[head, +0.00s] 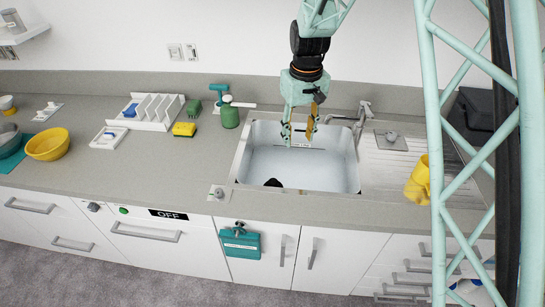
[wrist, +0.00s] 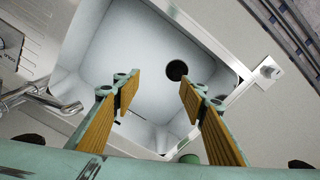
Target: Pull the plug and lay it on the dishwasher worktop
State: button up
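The white sink basin (head: 262,128) is set in the worktop. A black disc (head: 273,183) lies low in it, partly hidden by the front rim in the head view. It shows as a dark round spot in the wrist view (wrist: 177,71); I cannot tell whether it is the plug or an open drain. My gripper (head: 298,134) is over the basin, pointing down, open and empty. Its wooden-faced fingers stand apart in the wrist view (wrist: 160,90), the disc just beyond the right fingertip. The dishwasher front with the OFF display (head: 168,214) is left of the sink, bare worktop (head: 158,178) above it.
A tap (head: 362,115) stands at the sink's back right. A small plate with a knob (head: 218,192) sits at its front left corner. A yellow sponge (head: 184,129), a green canister (head: 229,116) and a white rack (head: 153,110) stand further back. A yellow jug (head: 417,180) is right.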

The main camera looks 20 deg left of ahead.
jog(key=n+p, duration=0.1)
jog(key=n, duration=0.1)
send_over(273, 180)
notch_tip(273, 180, down, 14)
jog(key=shift+g, duration=0.3)
jog(key=shift+s+f, duration=0.1)
jog(key=shift+f, duration=0.1)
jog(key=shift+f, duration=6.75)
jog(key=c, duration=1)
jog(key=shift+r+p, duration=0.35)
jog(key=shift+r, duration=0.8)
jog(key=shift+r+p, duration=0.3)
jog(key=shift+r, duration=1.55)
